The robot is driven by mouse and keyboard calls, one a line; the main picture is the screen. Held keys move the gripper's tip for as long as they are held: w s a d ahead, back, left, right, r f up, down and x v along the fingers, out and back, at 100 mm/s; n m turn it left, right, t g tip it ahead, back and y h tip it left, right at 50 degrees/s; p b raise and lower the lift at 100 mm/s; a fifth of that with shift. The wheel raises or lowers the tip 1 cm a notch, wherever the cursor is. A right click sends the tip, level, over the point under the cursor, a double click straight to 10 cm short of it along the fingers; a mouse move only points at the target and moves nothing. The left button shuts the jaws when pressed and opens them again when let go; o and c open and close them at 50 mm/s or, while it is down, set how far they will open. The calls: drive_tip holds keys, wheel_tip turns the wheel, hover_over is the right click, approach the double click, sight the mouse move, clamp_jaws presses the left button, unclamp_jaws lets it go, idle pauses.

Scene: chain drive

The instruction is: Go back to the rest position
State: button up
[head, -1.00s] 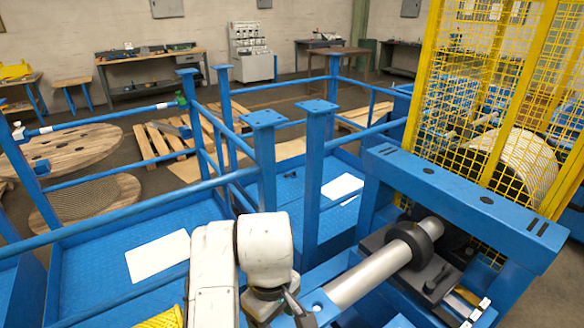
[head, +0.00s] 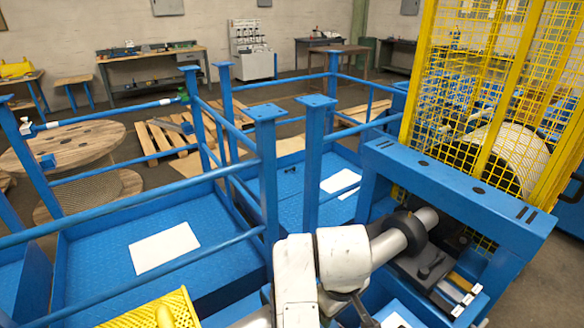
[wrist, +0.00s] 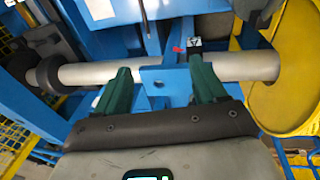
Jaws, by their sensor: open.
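My gripper (wrist: 163,80) is open, with its two green fingers apart in the wrist view. No held object shows between them. A blue plate with a hole (wrist: 165,80) and part of a grey shaft (wrist: 105,73) show beyond and between the fingers. I cannot tell whether the fingers touch them. In the head view my white arm is low in the middle, in front of part of the same grey shaft (head: 390,243). The fingers cannot be made out there.
A blue machine frame (head: 455,190) and a yellow mesh guard (head: 480,100) stand at the right. Blue rails and posts (head: 265,160) surround blue platforms (head: 110,245) at the left. A yellow part (head: 165,312) is at the bottom. Workbenches (head: 150,60) stand far back.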

drive_tip(key=d, duration=0.4)
drive_tip(key=s+d+f+m+t, duration=0.1)
drive_tip(key=d, duration=0.2)
drive_tip(key=s+d+f+m+h, duration=0.1)
drive_tip(key=d, duration=0.3)
drive_tip(key=shift+d+t, duration=0.3)
drive_tip(key=shift+d, duration=0.05)
drive_tip(key=s+d+f+m+t, duration=0.1)
drive_tip(key=s+d+f+m, duration=0.15)
drive_tip(key=s+d, duration=0.4)
drive_tip(key=s+f+m+g+y+b, duration=0.1)
drive_tip(key=s+f+b, duration=0.1)
drive_tip(key=s+f, duration=0.4)
drive_tip(key=s+f+m+g+y+b, duration=0.1)
drive_tip(key=s+f, duration=0.6)
drive_tip(key=s, duration=0.7)
drive_tip(key=shift+s+f+m+g+b, duration=0.15)
drive_tip(key=shift+s+m+g+b, duration=0.25)
drive_tip(key=shift+m+g+b, duration=0.4)
drive_tip(key=shift+s, duration=0.1)
drive_tip(key=shift+c, duration=0.3)
